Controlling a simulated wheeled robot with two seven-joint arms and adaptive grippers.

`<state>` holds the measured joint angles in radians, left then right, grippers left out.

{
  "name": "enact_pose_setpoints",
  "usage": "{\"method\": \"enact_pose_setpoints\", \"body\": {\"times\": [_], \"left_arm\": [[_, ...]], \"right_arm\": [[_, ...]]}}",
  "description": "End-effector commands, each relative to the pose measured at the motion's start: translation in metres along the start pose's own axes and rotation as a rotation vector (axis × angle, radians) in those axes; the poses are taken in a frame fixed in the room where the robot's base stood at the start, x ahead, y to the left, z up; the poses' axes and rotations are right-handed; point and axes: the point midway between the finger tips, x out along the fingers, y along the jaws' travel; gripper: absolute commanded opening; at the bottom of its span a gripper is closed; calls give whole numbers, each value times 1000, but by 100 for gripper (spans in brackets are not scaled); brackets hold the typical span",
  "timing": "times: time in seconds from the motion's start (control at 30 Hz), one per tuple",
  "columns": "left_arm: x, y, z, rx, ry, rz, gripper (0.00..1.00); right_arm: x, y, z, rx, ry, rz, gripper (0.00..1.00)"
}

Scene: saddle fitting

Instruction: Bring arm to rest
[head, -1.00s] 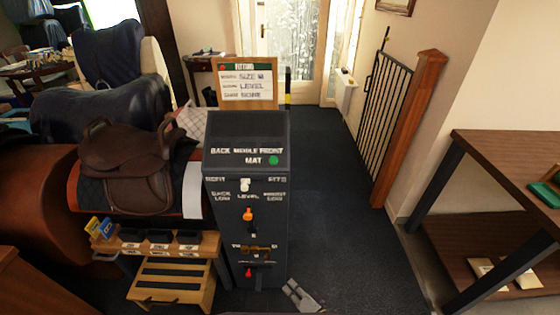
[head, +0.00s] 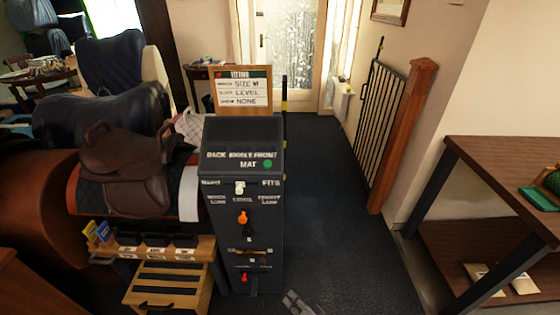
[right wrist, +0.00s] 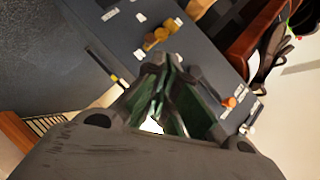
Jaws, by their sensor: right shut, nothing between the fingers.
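My right gripper (head: 298,302) shows only in part at the bottom edge of the head view, low in front of the dark cabinet's right side. In the right wrist view its fingers (right wrist: 168,85) are closed together with nothing between them. The dark cabinet (head: 228,215) carries an orange knob (head: 243,218), a white slider (head: 239,187), a red knob (head: 244,277) and a green light (head: 267,163). The gripper appears apart from the cabinet face. My left gripper is not in view.
A brown saddle (head: 125,170) rests on a stand left of the cabinet. A wooden drawer unit (head: 165,285) stands below it. A wooden shelf table (head: 500,165) is at the right. A gate (head: 383,120) stands behind. Dark floor (head: 335,220) between cabinet and table is clear.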

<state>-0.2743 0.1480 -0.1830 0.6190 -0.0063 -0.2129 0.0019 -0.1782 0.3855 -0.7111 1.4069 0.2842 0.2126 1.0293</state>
Motion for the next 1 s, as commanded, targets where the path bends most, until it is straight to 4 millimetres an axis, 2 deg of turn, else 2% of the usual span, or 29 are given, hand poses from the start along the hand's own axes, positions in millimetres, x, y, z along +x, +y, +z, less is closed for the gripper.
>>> {"method": "enact_pose_setpoints", "body": {"times": [0.33,0.47,0.57,0.67,0.87,1.0], "left_arm": [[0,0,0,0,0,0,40],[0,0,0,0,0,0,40],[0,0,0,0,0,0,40],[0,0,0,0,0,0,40],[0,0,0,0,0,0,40],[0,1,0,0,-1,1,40]], "right_arm": [[0,10,6,-209,-31,39,0],[-3,25,13,-359,-69,79,0],[-9,50,21,-485,-115,129,0],[-18,83,25,-612,-167,190,0],[-49,168,22,-844,-293,346,0],[-78,226,19,-955,-389,455,0]]}}
